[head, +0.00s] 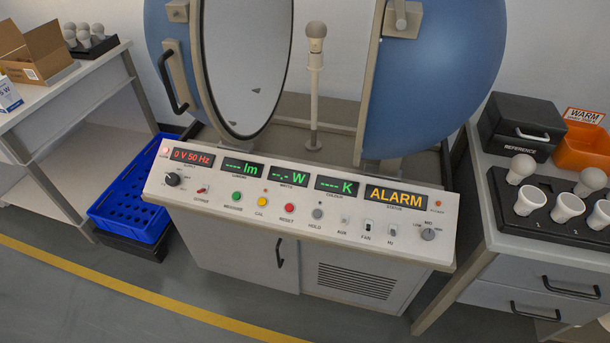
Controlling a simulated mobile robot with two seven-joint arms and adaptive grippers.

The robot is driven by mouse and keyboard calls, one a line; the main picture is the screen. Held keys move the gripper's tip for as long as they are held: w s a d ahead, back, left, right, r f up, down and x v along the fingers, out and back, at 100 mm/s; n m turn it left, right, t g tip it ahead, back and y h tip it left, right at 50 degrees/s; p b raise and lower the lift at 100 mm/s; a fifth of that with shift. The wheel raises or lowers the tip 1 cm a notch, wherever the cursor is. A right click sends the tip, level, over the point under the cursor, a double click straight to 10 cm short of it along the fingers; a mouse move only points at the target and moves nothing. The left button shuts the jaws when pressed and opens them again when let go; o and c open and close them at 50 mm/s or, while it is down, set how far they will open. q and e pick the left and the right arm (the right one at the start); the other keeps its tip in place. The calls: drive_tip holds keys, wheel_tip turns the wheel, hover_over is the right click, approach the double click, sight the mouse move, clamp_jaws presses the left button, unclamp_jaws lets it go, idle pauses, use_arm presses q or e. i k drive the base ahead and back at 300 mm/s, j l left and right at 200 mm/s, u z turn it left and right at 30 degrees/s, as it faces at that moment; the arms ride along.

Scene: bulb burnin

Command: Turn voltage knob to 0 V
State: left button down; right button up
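The voltage knob (173,179) is a black round knob at the left end of the white sloped control panel (330,228). Its pointer is too small to read surely. Above it, the red supply display (191,157) reads 0 V 50 Hz. The orange status display (395,195) reads ALARM. The lm, W and K displays show green dashes. A grey knob (428,234) sits at the panel's right end. Neither of my grippers is in view, and nothing touches the panel.
Behind the panel stands an open blue sphere (435,80) with a bulb (316,38) upright on a post. A blue crate (130,215) stands on the left. On the right bench are a black bulb tray (545,226), a black REFERENCE case (520,128) and an orange bin (580,150).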

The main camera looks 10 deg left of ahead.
sight(173, 179)
drive_tip(key=u, duration=1.3)
